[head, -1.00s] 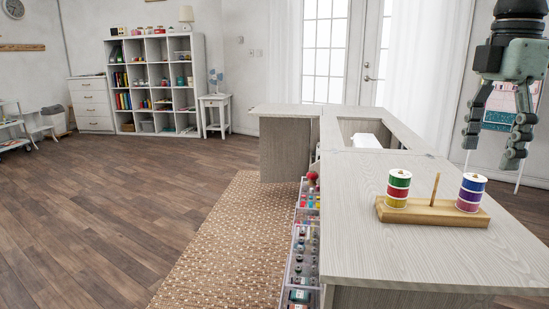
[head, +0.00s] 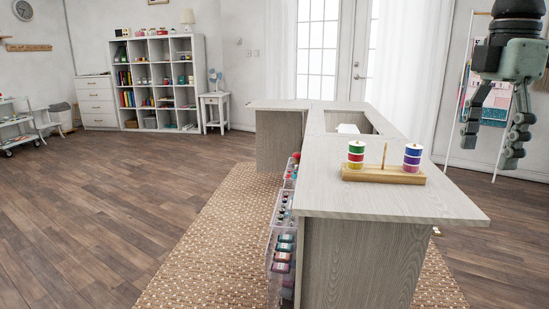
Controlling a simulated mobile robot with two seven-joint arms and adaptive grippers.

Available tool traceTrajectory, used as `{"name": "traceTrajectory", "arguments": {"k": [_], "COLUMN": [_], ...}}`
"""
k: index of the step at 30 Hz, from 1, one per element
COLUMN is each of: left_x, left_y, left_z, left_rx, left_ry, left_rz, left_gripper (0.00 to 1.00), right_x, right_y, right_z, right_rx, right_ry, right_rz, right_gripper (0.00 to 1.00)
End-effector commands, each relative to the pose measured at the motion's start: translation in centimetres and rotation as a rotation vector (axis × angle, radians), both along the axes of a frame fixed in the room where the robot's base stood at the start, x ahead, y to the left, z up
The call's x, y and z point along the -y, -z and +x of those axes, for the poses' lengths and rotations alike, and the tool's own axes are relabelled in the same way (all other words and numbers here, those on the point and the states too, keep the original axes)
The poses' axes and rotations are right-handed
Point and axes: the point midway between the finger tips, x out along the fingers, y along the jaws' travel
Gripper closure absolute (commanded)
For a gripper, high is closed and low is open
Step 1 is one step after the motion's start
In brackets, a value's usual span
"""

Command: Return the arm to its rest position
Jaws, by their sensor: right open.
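My right gripper (head: 493,132) hangs at the upper right of the head view, fingers pointing down and spread apart. It is open and empty, to the right of the cabinet and clear of it. A wooden spool stand (head: 384,174) sits on the pale sewing cabinet top (head: 330,196). A stack of green, white, red and yellow spools (head: 356,154) stands on its left end. A purple, white and blue stack (head: 413,158) stands on its right end. A bare peg (head: 384,155) rises between them. My left gripper is not in view.
Clear drawers (head: 283,252) with bottles and spools stand along the cabinet's left side. A woven rug (head: 205,245) lies beneath. Open wooden floor (head: 90,205) spreads to the left. A white shelf (head: 160,82) stands at the back, and a rack with cloth (head: 480,95) stands behind my right gripper.

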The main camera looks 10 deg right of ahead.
Motion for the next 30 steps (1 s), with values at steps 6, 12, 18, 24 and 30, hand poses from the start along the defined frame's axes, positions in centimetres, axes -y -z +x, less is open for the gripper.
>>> {"name": "traceTrajectory", "arguments": {"k": [6, 12, 18, 24, 30], "left_x": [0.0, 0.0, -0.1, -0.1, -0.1], "left_y": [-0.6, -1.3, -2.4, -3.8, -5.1], "left_z": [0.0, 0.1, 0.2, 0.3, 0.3], "left_rx": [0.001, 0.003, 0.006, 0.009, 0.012], "left_ry": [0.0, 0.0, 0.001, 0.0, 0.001], "left_rz": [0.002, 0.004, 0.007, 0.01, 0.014], "left_gripper": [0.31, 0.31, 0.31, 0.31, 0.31], "right_x": [-1.0, -2.5, -3.2, 0.2, 4.5], "right_y": [4.3, 8.5, 13.0, 19.2, 30.6], "right_z": [2.7, 6.2, 10.5, 13.5, 11.1], "right_rx": [0.126, 0.344, 0.71, 1.119, 1.264], "right_ry": [-0.089, -0.149, -0.087, 0.227, 0.688], "right_rz": [0.223, 0.477, 0.739, 0.806, 0.604], "right_gripper": [0.31, 0.31, 0.31, 0.31, 0.31]}}
